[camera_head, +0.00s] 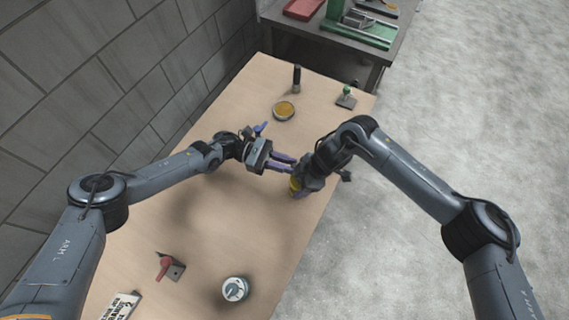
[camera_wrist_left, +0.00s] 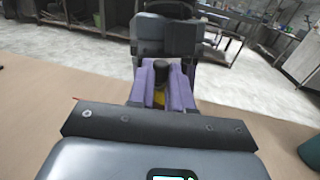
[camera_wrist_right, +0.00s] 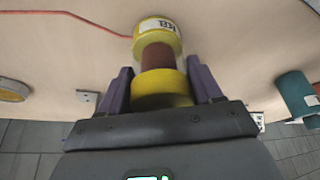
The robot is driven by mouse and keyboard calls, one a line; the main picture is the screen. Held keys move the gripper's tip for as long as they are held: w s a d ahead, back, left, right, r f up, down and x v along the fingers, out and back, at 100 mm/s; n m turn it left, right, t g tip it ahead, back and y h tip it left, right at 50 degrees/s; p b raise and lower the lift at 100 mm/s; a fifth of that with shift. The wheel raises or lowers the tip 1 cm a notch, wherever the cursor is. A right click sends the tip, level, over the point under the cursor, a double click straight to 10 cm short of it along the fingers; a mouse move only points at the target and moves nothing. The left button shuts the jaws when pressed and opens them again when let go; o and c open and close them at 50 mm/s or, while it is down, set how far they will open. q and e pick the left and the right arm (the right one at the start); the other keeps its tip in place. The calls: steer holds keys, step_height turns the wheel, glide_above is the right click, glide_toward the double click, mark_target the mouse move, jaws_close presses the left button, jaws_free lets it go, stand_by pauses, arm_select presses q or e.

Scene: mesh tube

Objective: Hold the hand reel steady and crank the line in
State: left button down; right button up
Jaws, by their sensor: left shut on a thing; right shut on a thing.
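The hand reel has yellow flanges and a reddish-brown wound middle; it shows best in the right wrist view (camera_wrist_right: 160,90), and a bit of its yellow (camera_head: 295,184) shows in the head view. My right gripper (camera_head: 298,188) is shut around the reel, one purple finger on each side. A red line (camera_wrist_right: 75,14) runs from the reel leftward across the table. My left gripper (camera_head: 281,163) is shut beside the reel, its purple fingers about a dark crank knob (camera_wrist_left: 187,70). The crank arm is mostly hidden by the grippers.
Toward the far end stand a gold-topped tin (camera_head: 283,111), a dark bottle (camera_head: 296,78) and a green-knobbed fitting (camera_head: 346,97). Nearer are a red-levered part (camera_head: 166,266), a round white-topped item (camera_head: 235,289) and a printed card (camera_head: 120,306). A wall borders the left side.

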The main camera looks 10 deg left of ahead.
arm_select(q)
steer(key=shift+g, duration=0.3)
steer(key=c, duration=1)
jaws_free()
steer(key=a+n+t, duration=0.1)
steer(key=a+t, duration=0.2)
steer(key=a, duration=1)
steer(key=d, duration=1.3)
steer(key=s+a+n+t, duration=0.1)
steer(key=a, duration=0.3)
steer(key=s+a+n+t, duration=0.1)
steer(key=a, duration=0.3)
steer(key=s+a+n+t, duration=0.1)
steer(key=s+a+t, duration=0.1)
steer(key=a, duration=0.2)
steer(key=shift+a, duration=0.25)
